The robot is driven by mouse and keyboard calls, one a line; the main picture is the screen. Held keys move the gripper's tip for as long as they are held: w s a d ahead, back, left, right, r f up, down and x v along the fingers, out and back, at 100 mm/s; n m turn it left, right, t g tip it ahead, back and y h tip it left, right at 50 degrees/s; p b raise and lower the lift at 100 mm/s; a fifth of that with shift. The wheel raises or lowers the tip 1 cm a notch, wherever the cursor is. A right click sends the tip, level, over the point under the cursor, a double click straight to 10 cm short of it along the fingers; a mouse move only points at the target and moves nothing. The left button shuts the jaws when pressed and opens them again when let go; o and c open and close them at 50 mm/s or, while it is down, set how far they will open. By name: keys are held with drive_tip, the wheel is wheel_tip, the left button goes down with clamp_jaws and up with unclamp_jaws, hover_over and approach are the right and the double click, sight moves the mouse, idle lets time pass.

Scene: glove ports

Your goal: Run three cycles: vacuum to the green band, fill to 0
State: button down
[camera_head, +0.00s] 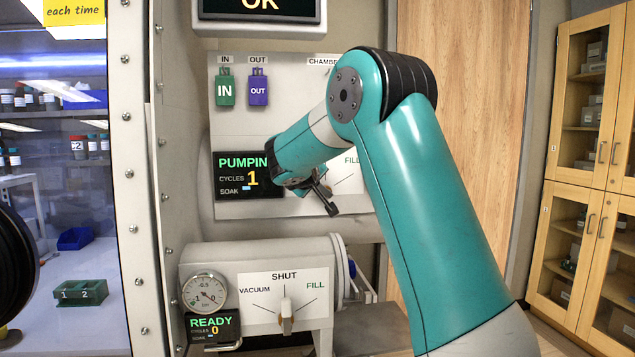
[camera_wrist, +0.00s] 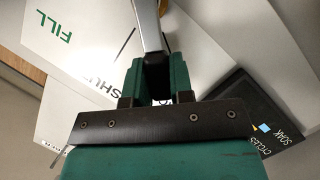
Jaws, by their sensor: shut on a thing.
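My gripper (camera_head: 322,192) is at the upper chamber panel (camera_head: 310,98). In the wrist view my gripper (camera_wrist: 155,78) is shut on a grey valve lever (camera_wrist: 148,25), gripped between its green fingers. FILL and part of SHUT show beside the lever in that view; the VACUUM label is hidden. The upper display (camera_head: 248,175) reads PUMPIN, its end covered by my arm, with CYCLES 1 and a short blue SOAK bar. No gauge for this panel is visible. The lower valve handle (camera_head: 287,315) stands upright under SHUT. The lower gauge (camera_head: 204,294) has its needle toward the lower right, near 0.
The lower display (camera_head: 212,328) reads READY, cycles 0. A green IN tag (camera_head: 225,88) and a purple OUT tag (camera_head: 259,88) hang on the upper panel. A screen (camera_head: 260,10) above reads OK. Wooden cabinets (camera_head: 590,150) stand at right; a glove-box window is at left.

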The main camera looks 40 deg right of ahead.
drive_tip(key=shift+w+a+f+n+h+b, duration=0.15)
drive_tip(key=shift+f+n+h+b, duration=0.4)
drive_tip(key=shift+f+n, duration=0.3)
drive_tip(key=c, duration=1)
unclamp_jaws()
drive_tip(key=shift+r, duration=0.15)
drive_tip(key=shift+a+r, duration=0.1)
drive_tip(key=shift+a, duration=0.35)
drive_tip(key=b+v, duration=0.4)
drive_tip(key=v, duration=1.2)
drive_tip(key=shift+s+a, duration=0.25)
